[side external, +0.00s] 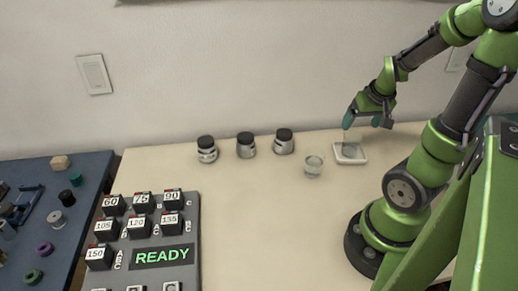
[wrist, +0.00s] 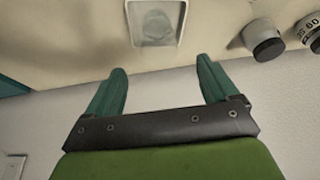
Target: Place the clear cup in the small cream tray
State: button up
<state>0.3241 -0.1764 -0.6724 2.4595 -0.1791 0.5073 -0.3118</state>
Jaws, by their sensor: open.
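The small cream tray (side external: 352,162) lies on the table at the right, below my gripper (side external: 364,120). In the wrist view the tray (wrist: 155,44) sits beyond my fingertips, with a clear round cup (wrist: 156,22) inside its rim. In the side view the cup in the tray (side external: 348,146) is faint. My gripper also shows in the wrist view (wrist: 162,75), with its two green fingers spread and nothing between them. Another clear glass vessel (side external: 313,166) stands on the table just left of the tray.
Several dark-capped jars (side external: 246,147) stand in a row near the wall; one also shows in the wrist view (wrist: 263,40). A grey panel reading READY (side external: 190,268) carries labelled black blocks. A blue mat (side external: 85,205) with small parts lies at the left. The table's middle is clear.

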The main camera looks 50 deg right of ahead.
jog(key=w+a+r+n+t+y, duration=0.1)
jog(key=w+a+r, duration=0.3)
jog(key=a, duration=0.2)
jog(key=w+a+r+n+t+y, duration=0.1)
jog(key=w+a+r+t, duration=0.1)
jog(key=w+a+r, duration=0.3)
jog(key=s+a+r+n+y, duration=0.1)
jog(key=a, duration=0.8)
jog(key=s+a+r+n+t+y, duration=0.1)
jog(key=a+r+n+y, duration=0.1)
jog(key=a, duration=0.6)
jog(key=shift+s+a+r, duration=0.25)
jog(key=shift+a, duration=0.1)
